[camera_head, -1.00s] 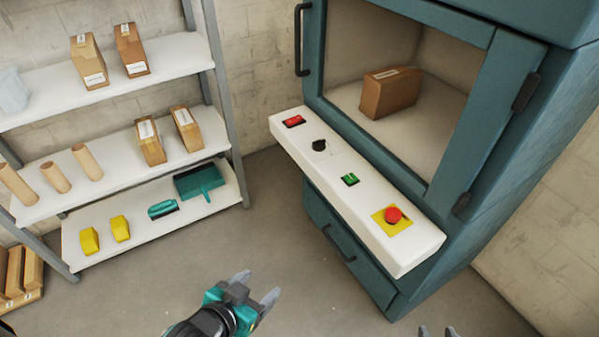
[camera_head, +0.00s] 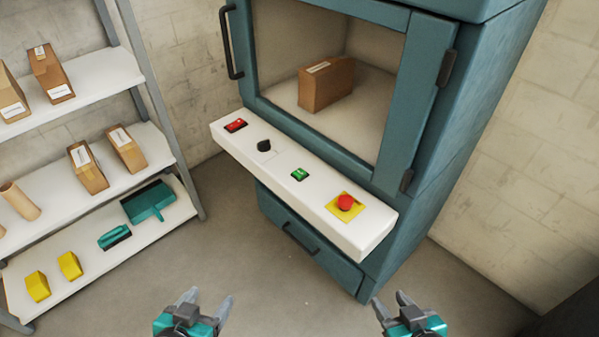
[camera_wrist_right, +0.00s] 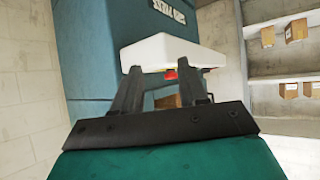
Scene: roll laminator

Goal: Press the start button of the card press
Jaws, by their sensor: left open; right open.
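The card press (camera_head: 425,120) is a teal cabinet with a white control ledge (camera_head: 270,178) along its front. On the ledge, from left to right, are a red switch (camera_head: 236,125), a black knob (camera_head: 264,146), a green button (camera_head: 299,174) and a red mushroom button (camera_head: 345,202) on a yellow plate. My left gripper (camera_head: 208,299) is open and empty, low in front of the press. My right gripper (camera_head: 390,305) is open and empty, below the ledge's right end. In the right wrist view the white ledge (camera_wrist_right: 165,50) shows beyond the open fingers (camera_wrist_right: 160,95). Neither gripper touches the press.
A cardboard box (camera_head: 326,83) lies in the press chamber. A shelf rack (camera_head: 160,85) at the left holds boxes, a teal dustpan (camera_head: 149,202), a brush (camera_head: 114,237) and yellow items (camera_head: 69,265). The floor (camera_head: 290,300) between my grippers is clear.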

